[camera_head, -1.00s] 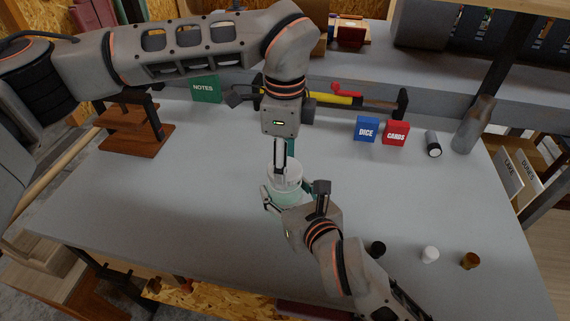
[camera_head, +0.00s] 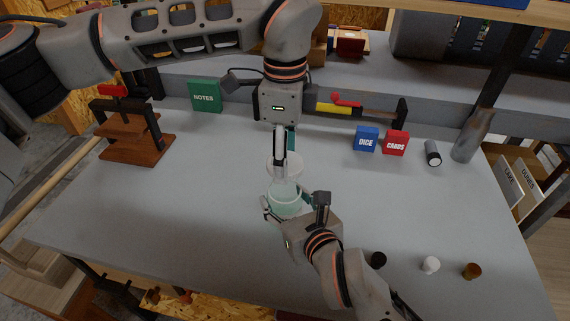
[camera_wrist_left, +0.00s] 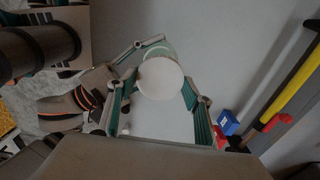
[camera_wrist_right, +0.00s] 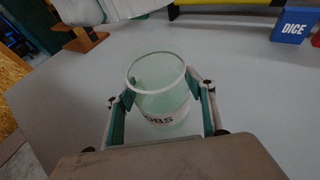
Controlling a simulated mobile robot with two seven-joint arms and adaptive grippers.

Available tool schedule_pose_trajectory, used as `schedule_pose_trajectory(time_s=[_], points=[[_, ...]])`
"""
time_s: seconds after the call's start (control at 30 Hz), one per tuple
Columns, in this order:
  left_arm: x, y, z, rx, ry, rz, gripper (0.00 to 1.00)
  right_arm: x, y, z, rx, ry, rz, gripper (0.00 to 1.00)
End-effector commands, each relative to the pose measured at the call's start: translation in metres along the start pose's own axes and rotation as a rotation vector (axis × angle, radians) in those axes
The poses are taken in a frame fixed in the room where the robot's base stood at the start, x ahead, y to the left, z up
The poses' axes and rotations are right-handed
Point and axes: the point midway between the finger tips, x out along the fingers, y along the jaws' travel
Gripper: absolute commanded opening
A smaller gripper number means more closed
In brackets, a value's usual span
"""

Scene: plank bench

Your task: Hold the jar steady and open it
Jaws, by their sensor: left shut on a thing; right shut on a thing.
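The jar (camera_head: 285,203) is pale green, see-through glass and stands upright near the middle of the bench. My right gripper (camera_wrist_right: 163,96) is shut around its sides; the right wrist view shows its open mouth and a partly hidden label. The white round lid (camera_head: 284,170) is off the jar, a little above and behind its rim. My left gripper (camera_wrist_left: 158,88) reaches down from above and is shut on the lid, which shows as a white disc between the fingers in the left wrist view, with part of the jar behind it.
A green NOTES box (camera_head: 205,96), blue DICE box (camera_head: 366,139) and red CARDS box (camera_head: 395,143) stand toward the back. A wooden stand (camera_head: 135,140) is at left. A flashlight (camera_head: 433,153) and small caps (camera_head: 430,265) are at right.

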Motion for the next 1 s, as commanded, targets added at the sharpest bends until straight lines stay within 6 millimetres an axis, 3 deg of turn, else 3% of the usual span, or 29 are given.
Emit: schedule_pose_trajectory(time_s=[0.17, 0.2, 0.27, 0.67, 1.0], points=[[0.0, 0.0, 0.0, 0.0, 0.0, 0.001, 0.25, 0.0, 0.0, 0.0, 0.0, 0.0, 0.0, 0.0], [0.0, 0.0, 0.0, 0.0, 0.0, 0.001, 0.25, 0.0, 0.0, 0.0, 0.0, 0.0, 0.0, 0.59], [0.0, 0.0, 0.0, 0.0, 0.0, 0.001, 0.25, 0.0, 0.0, 0.0, 0.0, 0.0, 0.0, 0.74], [0.0, 0.0, 0.0, 0.0, 0.0, 0.001, 0.25, -0.004, 0.0, 0.0, 0.0, 0.0, 0.0, 0.74], [0.0, 0.0, 0.0, 0.0, 0.0, 0.001, 0.25, -0.053, 0.0, -0.001, 0.0, 0.001, 0.001, 0.74]])
